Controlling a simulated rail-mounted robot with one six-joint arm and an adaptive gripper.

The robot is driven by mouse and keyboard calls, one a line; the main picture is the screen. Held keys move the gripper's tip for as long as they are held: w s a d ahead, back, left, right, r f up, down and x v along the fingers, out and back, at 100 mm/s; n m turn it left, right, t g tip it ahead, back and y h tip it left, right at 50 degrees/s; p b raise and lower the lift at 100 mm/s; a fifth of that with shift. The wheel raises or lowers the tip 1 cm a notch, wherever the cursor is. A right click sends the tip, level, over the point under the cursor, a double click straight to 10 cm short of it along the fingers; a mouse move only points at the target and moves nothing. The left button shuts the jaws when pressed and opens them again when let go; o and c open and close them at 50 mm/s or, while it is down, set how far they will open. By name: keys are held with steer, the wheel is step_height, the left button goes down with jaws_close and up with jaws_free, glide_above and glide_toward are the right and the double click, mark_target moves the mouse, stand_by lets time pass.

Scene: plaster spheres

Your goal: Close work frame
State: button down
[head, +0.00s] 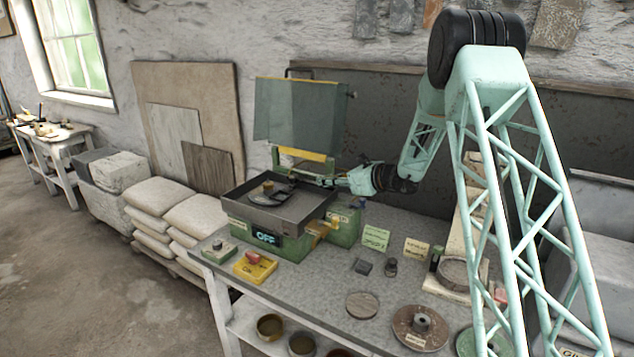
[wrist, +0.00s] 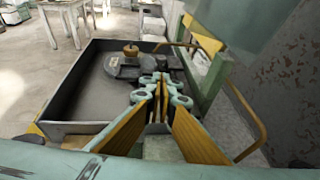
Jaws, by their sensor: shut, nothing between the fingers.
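The work frame, a raised grey-green see-through guard (head: 296,112) with a yellow lower strip (head: 303,154), stands upright at the back of a green machine (head: 292,243). The machine's dark tray (head: 243,209) lies open below it. Inside the tray is a grey plate with a brass knob (head: 267,187), also seen in the wrist view (wrist: 130,50). My gripper (head: 328,183) is by the tray's back right corner, below the guard. In the wrist view my gripper (wrist: 161,88) is shut and empty, over the tray's near side. Whether it touches anything I cannot tell.
The machine's display reads OFF (head: 266,238). A bent tan rod (wrist: 262,125) runs close to the right of my gripper. A yellow box (head: 255,267) and a round disc (head: 362,305) are on the grey bench (head: 322,280). Boards lean on the wall behind.

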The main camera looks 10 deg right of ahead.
steer(key=shift+s+d+r, duration=0.2)
steer(key=shift+s+d, duration=0.15)
stand_by(0.3)
steer(key=s+a+r+n+g, duration=0.2)
steer(key=s+a+r+n, duration=0.2)
steer(key=s+r, duration=0.3)
steer(key=s+a+r+n+g, duration=0.2)
steer(key=s+a+r+n, duration=0.3)
steer(key=s, duration=0.5)
steer(key=s+a+r+n+g+h, duration=0.1)
steer(key=s+r+n, duration=0.25)
steer(key=s, duration=0.65)
steer(key=s+a+r+n+g, duration=0.15)
steer(key=s+r, duration=0.25)
steer(key=s, duration=0.6)
steer(key=s+d+r+n+h, duration=0.15)
steer(key=s+n, duration=0.25)
steer(key=s, duration=0.7)
steer(key=s+d+n+h, duration=0.2)
steer(key=s+n+h, duration=0.1)
steer(key=s, duration=0.8)
steer(key=s+d+n+h, duration=0.2)
steer(key=s+d, duration=0.3)
steer(key=s, duration=0.4)
steer(key=s+d+f+n+h, duration=0.1)
steer(key=s+d+n, duration=0.3)
steer(key=s, duration=0.5)
steer(key=shift+d+f+h, duration=0.3)
steer(key=shift+d+h, duration=0.25)
steer(key=shift+d, duration=0.65)
